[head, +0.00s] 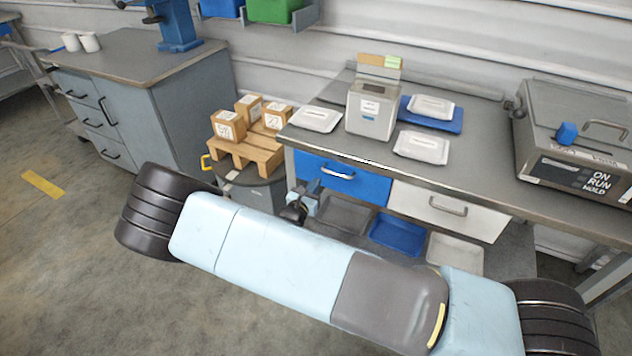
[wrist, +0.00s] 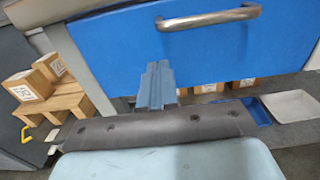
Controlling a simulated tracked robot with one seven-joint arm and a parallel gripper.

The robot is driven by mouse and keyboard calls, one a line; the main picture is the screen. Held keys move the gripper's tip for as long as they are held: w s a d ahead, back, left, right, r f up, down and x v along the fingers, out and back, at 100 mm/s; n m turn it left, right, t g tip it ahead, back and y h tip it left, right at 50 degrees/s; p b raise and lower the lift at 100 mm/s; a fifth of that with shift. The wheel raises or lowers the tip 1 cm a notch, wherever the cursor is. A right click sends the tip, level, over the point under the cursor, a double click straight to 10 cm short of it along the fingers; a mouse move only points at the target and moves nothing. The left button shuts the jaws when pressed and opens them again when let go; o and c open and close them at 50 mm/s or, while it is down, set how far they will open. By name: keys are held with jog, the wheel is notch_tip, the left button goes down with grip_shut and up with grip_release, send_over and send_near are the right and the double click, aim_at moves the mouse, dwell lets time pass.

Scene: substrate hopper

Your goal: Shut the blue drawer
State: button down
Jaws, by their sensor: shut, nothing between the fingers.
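The blue drawer (head: 358,184) is under the left part of the workbench top, with a silver bar handle (head: 338,173). Its front looks about level with the white drawer front beside it; I see no inside, and cannot tell whether a small gap is left. In the wrist view the blue drawer front (wrist: 225,62) fills the upper middle, its handle (wrist: 208,17) near the top. My gripper (wrist: 156,70) is shut and empty. Its fingertips overlap the lower left of the blue front, below and left of the handle; contact cannot be told. My gripper also shows in the head view (head: 312,187).
The white drawer (head: 450,209) is to the right. Below stand a grey tray, a blue tray (head: 396,234) and a white tray (head: 456,252). Boxes on a wooden pallet (head: 243,152) stand to the left. A grey hopper (head: 375,106) and white packs are on the bench top.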

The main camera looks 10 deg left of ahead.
jog(key=v, duration=1)
jog(key=w+d+r+m+g+h, duration=0.2)
jog(key=d+r+m+g+h, duration=0.2)
jog(key=d+r+m+g, duration=1.5)
jog(key=s+d+r+m+t+y, duration=0.3)
jog(key=s+d+r+m, duration=0.4)
jog(key=s+d+r, duration=0.3)
jog(key=s+d+r+m+t+y, duration=0.4)
jog(key=s+d+r+m, duration=0.3)
jog(key=s+d+r, duration=0.4)
jog(key=shift+r+y, duration=0.8)
jog(key=shift+r, duration=2.2)
